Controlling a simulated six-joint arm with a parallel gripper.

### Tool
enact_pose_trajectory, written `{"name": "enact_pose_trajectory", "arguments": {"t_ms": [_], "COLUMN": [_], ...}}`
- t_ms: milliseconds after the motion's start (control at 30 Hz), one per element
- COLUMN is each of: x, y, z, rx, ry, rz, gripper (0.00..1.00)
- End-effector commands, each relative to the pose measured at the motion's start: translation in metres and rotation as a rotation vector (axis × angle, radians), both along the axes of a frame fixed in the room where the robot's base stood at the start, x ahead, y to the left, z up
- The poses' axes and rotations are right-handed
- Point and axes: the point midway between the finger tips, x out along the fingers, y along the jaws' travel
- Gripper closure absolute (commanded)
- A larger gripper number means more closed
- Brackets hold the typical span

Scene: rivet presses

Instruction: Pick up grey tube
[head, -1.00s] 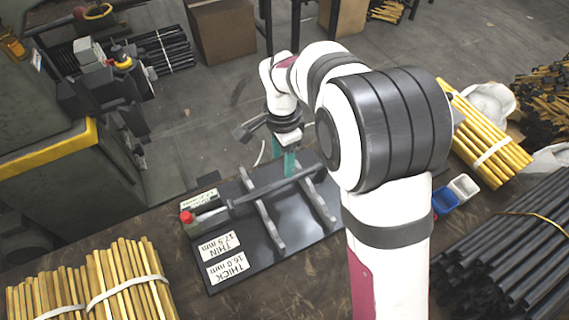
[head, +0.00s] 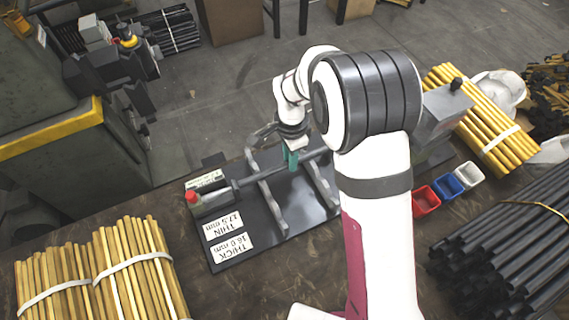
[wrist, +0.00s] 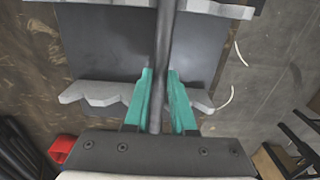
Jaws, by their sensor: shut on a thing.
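The grey tube (head: 256,178) is a long dark rod lying across the notched rails of a black fixture plate (head: 285,225). Its left end is by a grey block with a red button. My gripper (head: 291,157) has teal fingers and is at the tube between the rails. In the wrist view the tube (wrist: 164,45) runs between the two fingers (wrist: 158,98), which are shut on it. I cannot tell whether the tube is clear of the rails. My arm hides its right end in the head view.
Red (head: 425,201), blue (head: 447,187) and white (head: 467,175) bins stand right of the fixture. Bundled yellow rods (head: 95,270) lie at front left and more at back right. Black tubes (head: 510,245) are piled at right. A machine (head: 75,150) stands at left.

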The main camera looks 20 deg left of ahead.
Motion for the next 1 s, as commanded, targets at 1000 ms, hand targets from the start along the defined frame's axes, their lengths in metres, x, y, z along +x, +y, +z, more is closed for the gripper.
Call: {"name": "enact_pose_trajectory", "arguments": {"t_ms": [1000], "x": [0.002], "y": [-0.069], "z": [0.082], "rx": [0.001], "ry": [-0.003], "rz": [-0.005], "gripper": [1.00]}}
